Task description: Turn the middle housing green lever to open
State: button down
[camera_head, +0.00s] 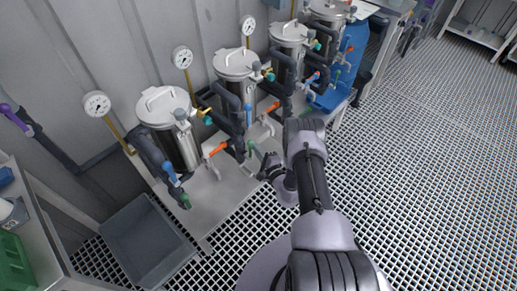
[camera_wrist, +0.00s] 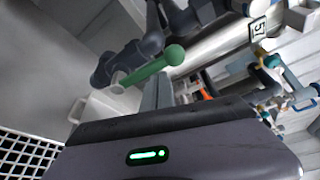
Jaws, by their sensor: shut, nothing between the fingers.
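Several steel housings stand in a row; the second from the left (camera_head: 240,66) is the one beside my gripper. Its green lever (camera_head: 250,147) is low at the front, near my gripper (camera_head: 262,160). In the wrist view the green lever (camera_wrist: 150,68) has a round knob and slants up to the right from a dark pipe fitting. My shut, empty fingers (camera_wrist: 159,84) are just below the knob there and partly overlap the lever's lower side. I cannot tell whether they touch it.
An orange lever (camera_head: 218,149) and dark pipes crowd the bench around my gripper. The left housing (camera_head: 172,130) has a blue lever (camera_head: 169,171) and another green one (camera_head: 185,201). A grey bin (camera_head: 147,238) stands at lower left. Grated floor (camera_head: 430,150) is open at right.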

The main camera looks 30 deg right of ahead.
jog(key=shift+s+a, duration=0.1)
jog(key=shift+a, duration=0.2)
dwell(0.4)
jog(key=s+d+p, duration=0.2)
jog(key=s+d, duration=0.1)
jog(key=s, duration=0.6)
jog(key=shift+d, duration=0.4)
